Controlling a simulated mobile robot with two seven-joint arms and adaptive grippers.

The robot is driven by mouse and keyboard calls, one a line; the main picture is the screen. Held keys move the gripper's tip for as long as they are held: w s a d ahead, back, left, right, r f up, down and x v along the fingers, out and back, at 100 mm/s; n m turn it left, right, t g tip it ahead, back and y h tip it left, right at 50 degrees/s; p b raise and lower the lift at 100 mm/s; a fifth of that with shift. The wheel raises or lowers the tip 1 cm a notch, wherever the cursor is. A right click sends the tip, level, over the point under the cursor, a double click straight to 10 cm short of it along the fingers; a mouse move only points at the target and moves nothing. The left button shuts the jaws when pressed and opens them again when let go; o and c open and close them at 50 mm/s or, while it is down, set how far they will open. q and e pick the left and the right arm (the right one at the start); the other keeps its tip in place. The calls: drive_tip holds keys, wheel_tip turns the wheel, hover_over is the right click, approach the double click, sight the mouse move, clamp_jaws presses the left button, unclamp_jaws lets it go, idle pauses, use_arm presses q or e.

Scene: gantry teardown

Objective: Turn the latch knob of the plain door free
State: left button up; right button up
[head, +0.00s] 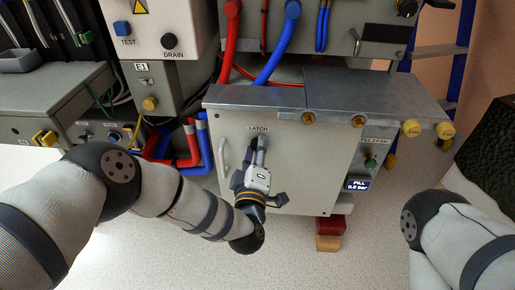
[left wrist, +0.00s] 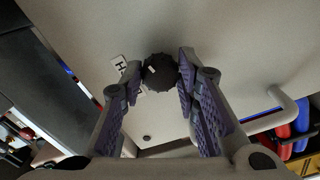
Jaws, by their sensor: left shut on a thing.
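The plain door (head: 318,165) is a pale panel under a grey metal top, with a "LATCH" label (head: 258,129) near its upper left. My left gripper (head: 259,146) reaches up to the door just below that label. In the left wrist view the latch knob (left wrist: 160,71) is a dark, round, ridged knob on the door face (left wrist: 225,40). My left gripper's two fingers (left wrist: 161,80) are shut on it, one on each side. In the head view the fingers mostly hide the knob. My right gripper is out of view.
A pale bar handle (head: 223,155) stands out on the door's left side. Red and blue hoses (head: 194,145) hang left of the door. A red block (head: 330,225) lies below the door.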

use_arm(q)
drive_tip(key=shift+m, duration=1.2)
drive_tip(key=o, duration=1.2)
drive_tip(key=shift+c, duration=0.2)
drive_tip(key=s+a, duration=0.1)
drive_tip(key=s, duration=1.1)
drive_tip(key=shift+a, duration=0.15)
drive_tip(key=shift+r+p, duration=0.1)
drive_tip(key=shift+p, duration=0.25)
